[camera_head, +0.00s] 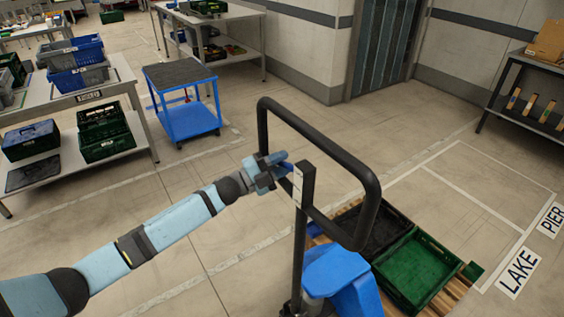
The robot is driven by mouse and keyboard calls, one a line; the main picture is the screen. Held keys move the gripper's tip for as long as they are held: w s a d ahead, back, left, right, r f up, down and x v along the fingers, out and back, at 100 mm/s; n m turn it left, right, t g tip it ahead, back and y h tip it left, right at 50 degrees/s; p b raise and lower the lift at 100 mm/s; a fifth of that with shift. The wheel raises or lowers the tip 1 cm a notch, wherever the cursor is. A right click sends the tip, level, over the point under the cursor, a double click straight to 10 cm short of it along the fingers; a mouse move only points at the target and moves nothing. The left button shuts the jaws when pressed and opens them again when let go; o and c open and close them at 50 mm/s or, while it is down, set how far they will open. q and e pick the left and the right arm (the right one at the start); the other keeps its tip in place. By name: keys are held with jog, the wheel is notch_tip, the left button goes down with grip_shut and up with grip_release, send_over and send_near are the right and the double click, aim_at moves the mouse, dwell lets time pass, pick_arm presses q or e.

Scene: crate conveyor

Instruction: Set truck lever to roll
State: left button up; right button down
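The pallet truck's black loop handle (370,185) rises in the middle of the view on a dark upright post (300,235). A blue truck body (342,280) stands at its foot. My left gripper (282,167) is at the left side of the handle, by the top of the post. A small dark-blue piece shows at its fingertips; I cannot tell whether it is the lever or a finger. The lever and its setting cannot be made out. Whether the fingers are open or shut is too small to tell. My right gripper is out of view.
Behind the truck a wooden pallet (452,297) carries a black crate (385,222) and a green crate (418,270). A blue cart (190,118) stands at the back left. A table (140,132) with crates is at the left. The floor between is clear.

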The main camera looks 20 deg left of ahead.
pick_arm(q)
grip_shut()
jog(key=r+m, duration=0.1)
jog(key=m+g, duration=0.1)
jog(key=r+m, duration=0.1)
jog(key=m, duration=0.1)
jog(key=shift+w+a+r+g, duration=0.15)
jog(key=shift+a+r+g, duration=0.1)
jog(key=shift+r+g, duration=0.05)
jog(key=shift+r+m, duration=0.15)
jog(key=shift+m, duration=0.25)
grip_release()
